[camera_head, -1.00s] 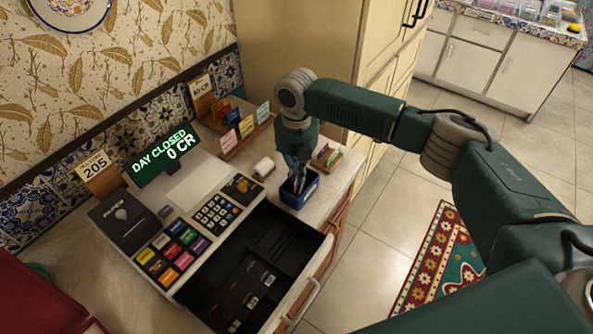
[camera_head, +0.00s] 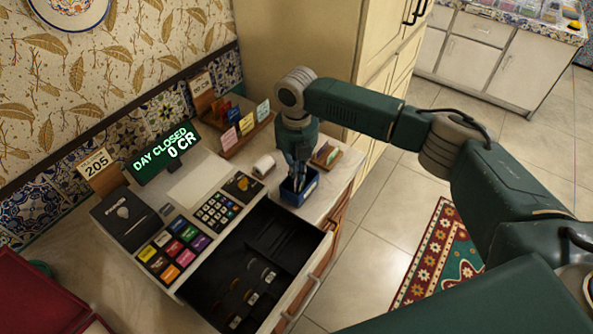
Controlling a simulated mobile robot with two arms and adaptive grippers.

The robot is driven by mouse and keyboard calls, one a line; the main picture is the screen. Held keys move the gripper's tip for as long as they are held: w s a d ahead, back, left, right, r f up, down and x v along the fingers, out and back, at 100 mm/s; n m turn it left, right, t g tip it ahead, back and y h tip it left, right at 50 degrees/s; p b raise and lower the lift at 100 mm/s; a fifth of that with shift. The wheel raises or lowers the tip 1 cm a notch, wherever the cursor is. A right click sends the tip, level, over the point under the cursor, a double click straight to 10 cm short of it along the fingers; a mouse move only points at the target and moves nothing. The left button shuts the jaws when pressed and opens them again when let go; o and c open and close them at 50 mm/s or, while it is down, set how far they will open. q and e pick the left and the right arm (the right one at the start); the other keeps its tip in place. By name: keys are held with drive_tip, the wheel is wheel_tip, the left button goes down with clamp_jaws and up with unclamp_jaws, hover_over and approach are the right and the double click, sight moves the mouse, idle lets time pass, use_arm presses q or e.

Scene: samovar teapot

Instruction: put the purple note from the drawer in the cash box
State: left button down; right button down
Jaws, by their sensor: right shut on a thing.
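The small blue cash box (camera_head: 310,186) stands on the counter, right of the register. My right gripper (camera_head: 297,183) points straight down into its open top, with the fingertips partly behind the rim. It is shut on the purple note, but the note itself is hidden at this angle. The black cash drawer (camera_head: 283,232) is pulled open below the register. Its back compartments look empty, several coins lie in the front slots, and no purple note shows there. My left gripper is out of view.
The register's coloured keys (camera_head: 173,249) and lit display (camera_head: 163,152) are left of the drawer. A paper roll (camera_head: 263,165) and a wooden card holder (camera_head: 327,155) flank the blue box. A card rack (camera_head: 243,128) stands behind. A red case (camera_head: 40,295) fills the lower left.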

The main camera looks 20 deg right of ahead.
drive_tip(key=shift+p, duration=0.4)
idle(0.4)
idle(0.4)
drive_tip(key=c, duration=1.5)
unclamp_jaws()
drive_tip(key=shift+r, duration=0.15)
wheel_tip(320, 180, up, 7)
drive_tip(key=p, duration=0.6)
drive_tip(key=shift+p, duration=0.4)
